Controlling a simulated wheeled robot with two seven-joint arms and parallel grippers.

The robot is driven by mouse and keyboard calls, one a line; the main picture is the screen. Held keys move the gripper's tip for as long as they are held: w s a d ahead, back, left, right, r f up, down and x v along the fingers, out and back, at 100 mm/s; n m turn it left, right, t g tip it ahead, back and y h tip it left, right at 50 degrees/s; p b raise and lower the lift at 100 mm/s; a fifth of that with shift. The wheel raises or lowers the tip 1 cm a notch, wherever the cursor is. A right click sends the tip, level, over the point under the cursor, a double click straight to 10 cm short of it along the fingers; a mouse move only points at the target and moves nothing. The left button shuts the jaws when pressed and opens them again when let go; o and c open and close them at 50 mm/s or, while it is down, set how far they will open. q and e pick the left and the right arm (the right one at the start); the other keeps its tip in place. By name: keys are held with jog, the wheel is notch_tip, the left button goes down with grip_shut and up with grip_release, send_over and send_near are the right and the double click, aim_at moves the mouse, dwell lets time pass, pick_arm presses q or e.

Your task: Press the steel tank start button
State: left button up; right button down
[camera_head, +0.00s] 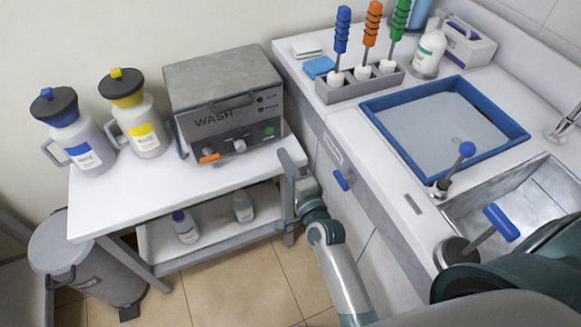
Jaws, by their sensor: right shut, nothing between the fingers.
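The steel tank (222,80) is a grey box marked WASH, with a lid and a handle, standing on the white cart's top. Its front panel carries an orange knob (209,156), a grey knob (239,145) and a round green button (269,130) at the right. My right gripper (290,163) is shut and empty, at the cart's right edge, below and right of the green button and apart from it. My left gripper is not in view.
A grey bin (85,265) is at left. The counter at right holds a blue tray (490,115) and a sink (535,200).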

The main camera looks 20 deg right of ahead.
aim_at(270, 131)
jog(key=w, duration=0.5)
jog(key=shift+w+p, duration=0.35)
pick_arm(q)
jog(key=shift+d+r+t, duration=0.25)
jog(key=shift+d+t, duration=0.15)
pick_arm(e)
jog(key=shift+w+a, duration=0.1)
jog(key=shift+w, duration=0.85)
jog(key=shift+w, duration=0.1)
